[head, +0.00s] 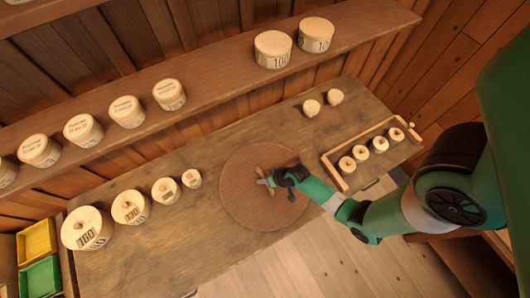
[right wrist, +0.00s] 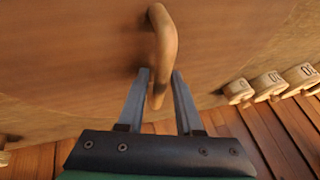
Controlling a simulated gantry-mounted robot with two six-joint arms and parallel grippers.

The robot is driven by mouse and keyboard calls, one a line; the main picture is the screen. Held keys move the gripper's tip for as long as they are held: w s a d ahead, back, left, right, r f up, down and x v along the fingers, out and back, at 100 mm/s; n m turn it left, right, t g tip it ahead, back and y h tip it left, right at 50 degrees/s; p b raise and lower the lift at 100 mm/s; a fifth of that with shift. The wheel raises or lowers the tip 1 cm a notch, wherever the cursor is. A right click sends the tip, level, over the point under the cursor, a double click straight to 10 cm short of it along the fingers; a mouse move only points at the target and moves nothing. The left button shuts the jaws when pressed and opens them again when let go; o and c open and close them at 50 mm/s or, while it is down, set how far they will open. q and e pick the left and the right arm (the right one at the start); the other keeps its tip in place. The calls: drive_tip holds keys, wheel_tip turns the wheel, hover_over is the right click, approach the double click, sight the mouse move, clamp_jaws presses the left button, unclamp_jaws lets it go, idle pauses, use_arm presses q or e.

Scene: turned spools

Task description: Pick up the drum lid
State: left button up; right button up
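The drum lid (head: 240,200) is a large round brown wooden disc, seen lying flat on the workbench near its front edge. A lighter wooden bar handle (right wrist: 164,38) stands across its middle. My right gripper (head: 267,182) is over the lid at the handle. In the right wrist view, the two grey fingers (right wrist: 161,74) are apart, one on each side of one end of the handle. A gap shows between the handle and the right finger. My left gripper is not in view.
Numbered wooden spools (head: 131,207) stand in a row at the bench's left. A wooden rack (head: 341,179) with several small spools and two loose knobs (head: 312,107) are at the right. A shelf (head: 215,81) with labelled spools runs behind. Yellow (head: 36,241) and green bins (head: 41,278) sit lower left.

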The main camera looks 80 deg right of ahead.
drive_tip(key=shift+f, duration=0.1)
clamp_jaws()
drive_tip(key=shift+w, duration=0.1)
idle(1.2)
